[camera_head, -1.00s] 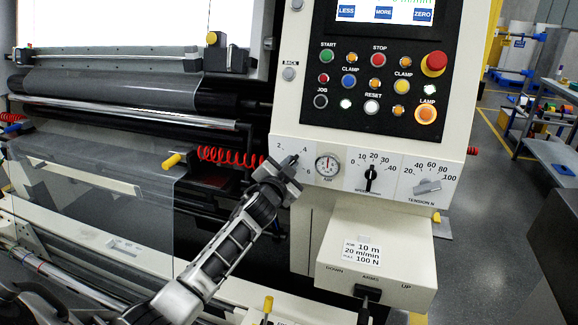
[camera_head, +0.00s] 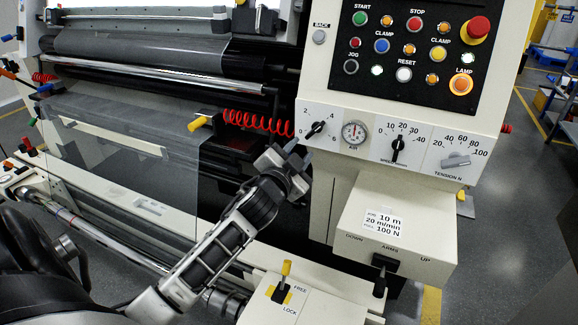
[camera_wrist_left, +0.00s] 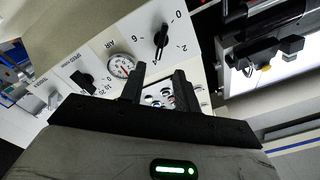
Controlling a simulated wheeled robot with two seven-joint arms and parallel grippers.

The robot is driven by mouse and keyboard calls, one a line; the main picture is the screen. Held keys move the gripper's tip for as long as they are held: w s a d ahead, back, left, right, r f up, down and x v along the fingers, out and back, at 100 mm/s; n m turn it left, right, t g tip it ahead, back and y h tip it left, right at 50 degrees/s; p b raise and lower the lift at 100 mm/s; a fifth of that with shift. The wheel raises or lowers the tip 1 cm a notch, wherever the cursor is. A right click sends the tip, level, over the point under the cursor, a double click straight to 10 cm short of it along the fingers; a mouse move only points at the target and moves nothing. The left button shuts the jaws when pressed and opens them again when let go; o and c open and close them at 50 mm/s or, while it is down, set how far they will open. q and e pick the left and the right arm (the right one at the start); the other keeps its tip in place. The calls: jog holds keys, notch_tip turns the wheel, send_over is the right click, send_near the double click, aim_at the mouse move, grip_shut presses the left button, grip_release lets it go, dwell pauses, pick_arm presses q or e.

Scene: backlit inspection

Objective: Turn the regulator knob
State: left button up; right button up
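The regulator knob (camera_head: 317,129) is a black bar-shaped knob on a white plate with a scale from 0 to 6. Its bar slants from lower left to upper right; I cannot tell which end is the pointer. The round AIR gauge (camera_head: 354,132) is just right of it. My left gripper (camera_head: 298,153) is below and left of the knob, apart from it. In the left wrist view the knob (camera_wrist_left: 161,39) shows beyond the two spread, empty fingers (camera_wrist_left: 158,85). My right gripper is not in view.
The speed knob (camera_head: 397,149) and tension knob (camera_head: 456,161) are to the right. The button panel (camera_head: 410,70) is above. A red coiled hose (camera_head: 258,121) and yellow-tipped handle (camera_head: 197,124) are left. A cream box (camera_head: 395,235) juts out below.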

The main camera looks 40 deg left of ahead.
pick_arm(q)
jog(key=v, duration=0.5)
jog(key=shift+s+d, duration=0.1)
jog(key=shift+s, duration=0.15)
jog(key=s+d+f+n+g+h, duration=0.1)
jog(key=s+d+f+g+h, duration=0.2)
jog(key=s+d+f, duration=0.6)
jog(key=s+d+f+n+g+h, duration=0.1)
jog(key=s+d+f+g+h, duration=0.3)
jog(key=s+d+f, duration=0.5)
notch_tip(320, 180, down, 5)
jog(key=shift+s+d+f+n, duration=0.15)
jog(key=shift+s+d+n, duration=0.25)
jog(key=shift+d, duration=0.55)
dwell(0.7)
